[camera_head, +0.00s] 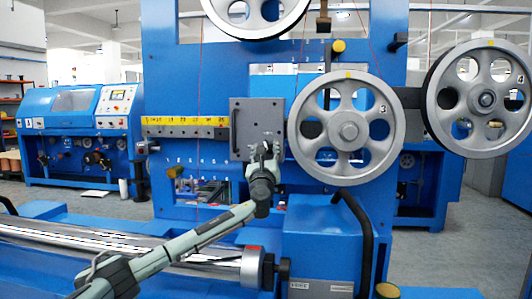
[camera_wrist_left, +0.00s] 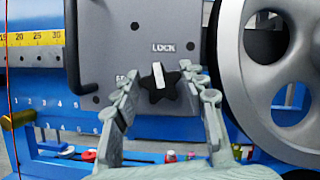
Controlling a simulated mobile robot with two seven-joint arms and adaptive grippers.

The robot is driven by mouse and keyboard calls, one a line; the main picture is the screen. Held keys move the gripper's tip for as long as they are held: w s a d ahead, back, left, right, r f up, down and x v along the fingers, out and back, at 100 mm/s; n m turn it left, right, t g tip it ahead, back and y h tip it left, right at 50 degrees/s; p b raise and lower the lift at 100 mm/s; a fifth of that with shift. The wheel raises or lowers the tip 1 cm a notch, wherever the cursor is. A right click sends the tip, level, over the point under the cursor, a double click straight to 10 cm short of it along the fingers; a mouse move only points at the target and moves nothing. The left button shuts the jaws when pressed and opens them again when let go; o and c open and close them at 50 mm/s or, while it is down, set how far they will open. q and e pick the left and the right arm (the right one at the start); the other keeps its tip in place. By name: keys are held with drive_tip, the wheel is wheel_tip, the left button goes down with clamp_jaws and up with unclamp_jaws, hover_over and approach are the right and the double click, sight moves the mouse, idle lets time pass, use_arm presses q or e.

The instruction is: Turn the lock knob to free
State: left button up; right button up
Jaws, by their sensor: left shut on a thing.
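The lock knob (camera_wrist_left: 159,84) is a black star-shaped knob with a white bar, on a grey plate (camera_head: 257,112). In the left wrist view its bar points almost straight up, just left of the printed LOCK label (camera_wrist_left: 164,47). More lettering left and right of the knob is partly covered by my fingers. My left gripper (camera_wrist_left: 160,94) has one finger on each side of the knob and is shut on it; it also shows in front of the plate's lower part in the head view (camera_head: 263,148). My right gripper is not in view.
A large grey spoked pulley (camera_head: 348,132) stands close to the right of the plate, with another (camera_head: 485,98) further right. A yellow scale (camera_head: 185,121) runs left from the plate. A shiny roller (camera_head: 140,247) lies below my left arm. A blue machine stands far left.

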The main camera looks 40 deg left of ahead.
use_arm(q)
drive_tip(key=shift+n+g+y+p, duration=0.3)
drive_tip(key=shift+n+g, duration=0.95)
drive_tip(key=shift+n, duration=1.85)
drive_tip(key=shift+n+g+y+p, duration=0.3)
drive_tip(key=shift+n+g, duration=1)
drive_tip(key=shift+n, duration=1.8)
drive_tip(key=shift+n+g+y+p, duration=0.25)
drive_tip(key=shift+n+g, duration=1)
drive_tip(key=shift+n, duration=1.85)
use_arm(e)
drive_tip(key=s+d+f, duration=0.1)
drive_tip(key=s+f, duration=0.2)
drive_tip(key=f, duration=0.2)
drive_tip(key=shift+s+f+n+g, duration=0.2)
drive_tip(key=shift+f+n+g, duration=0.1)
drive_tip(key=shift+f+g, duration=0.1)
use_arm(q)
drive_tip(key=o, duration=1.2)
drive_tip(key=shift+c, duration=0.2)
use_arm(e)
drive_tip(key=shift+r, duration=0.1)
